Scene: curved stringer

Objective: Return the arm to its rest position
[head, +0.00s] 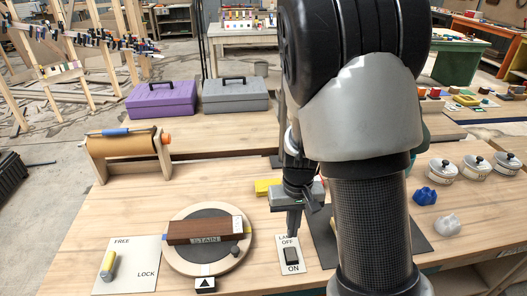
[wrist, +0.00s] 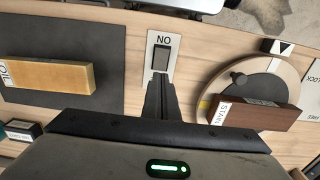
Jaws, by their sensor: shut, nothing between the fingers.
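My arm rises large in the middle of the head view. My gripper (head: 293,226) points down just above the lamp switch plate (head: 290,267), which has a dark rocker between the words OFF and ON. In the wrist view my gripper (wrist: 160,88) is shut and empty, its fingertips close to the switch plate (wrist: 151,71). I cannot tell whether the tips touch the switch.
A turntable (head: 184,264) with a brown block marked STAIN (head: 204,232) is left of my gripper. A yellow block (wrist: 50,75) lies on a dark mat (wrist: 25,35). Toolboxes (head: 235,95), a paper roll (head: 125,147), and white pots (head: 443,170) stand around.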

